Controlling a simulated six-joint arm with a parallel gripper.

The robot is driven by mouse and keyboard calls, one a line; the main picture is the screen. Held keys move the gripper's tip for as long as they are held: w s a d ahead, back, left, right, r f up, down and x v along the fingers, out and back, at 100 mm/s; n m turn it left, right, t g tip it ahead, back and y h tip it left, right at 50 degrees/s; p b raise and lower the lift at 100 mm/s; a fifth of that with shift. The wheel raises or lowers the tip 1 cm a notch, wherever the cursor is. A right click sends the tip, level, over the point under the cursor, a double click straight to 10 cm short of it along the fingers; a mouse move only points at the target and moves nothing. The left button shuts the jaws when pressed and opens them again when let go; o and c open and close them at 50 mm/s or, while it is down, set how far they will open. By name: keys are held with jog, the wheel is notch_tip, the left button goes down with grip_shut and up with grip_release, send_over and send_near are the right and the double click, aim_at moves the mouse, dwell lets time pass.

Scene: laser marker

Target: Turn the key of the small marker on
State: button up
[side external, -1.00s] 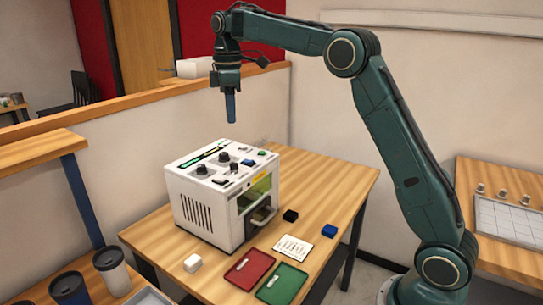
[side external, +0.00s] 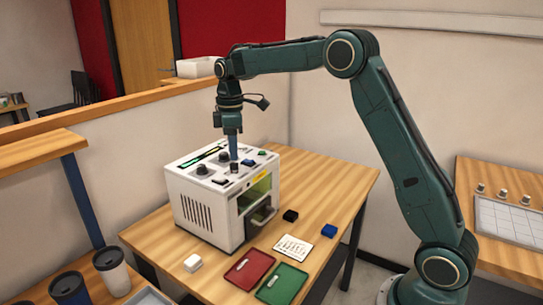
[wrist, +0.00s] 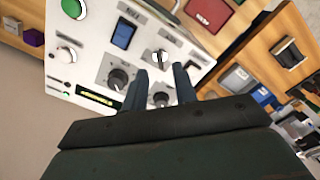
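The small marker (side external: 205,205) is a white box with a sloped control panel, standing on the wooden table. Its key switch (wrist: 160,57) shows in the wrist view as a small round silver lock with a dark key, just beyond my fingertips. My gripper (wrist: 162,70) has its two blue-grey fingers apart, one on each side of the key's line. In the side view my gripper (side external: 233,157) points straight down, its tips close above the panel at the key. I cannot tell whether the fingers touch the key or which way it is turned.
Close by on the panel are a dark knob (wrist: 118,78), another knob (wrist: 160,98) seen between my fingers, a blue rocker switch (wrist: 123,34) and a green button (wrist: 73,8). A red tray (side external: 250,268) and a green tray (side external: 282,284) lie in front of the marker.

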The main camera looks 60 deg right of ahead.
aim_at(234, 168)
jog(key=shift+f, duration=1.8)
grip_shut()
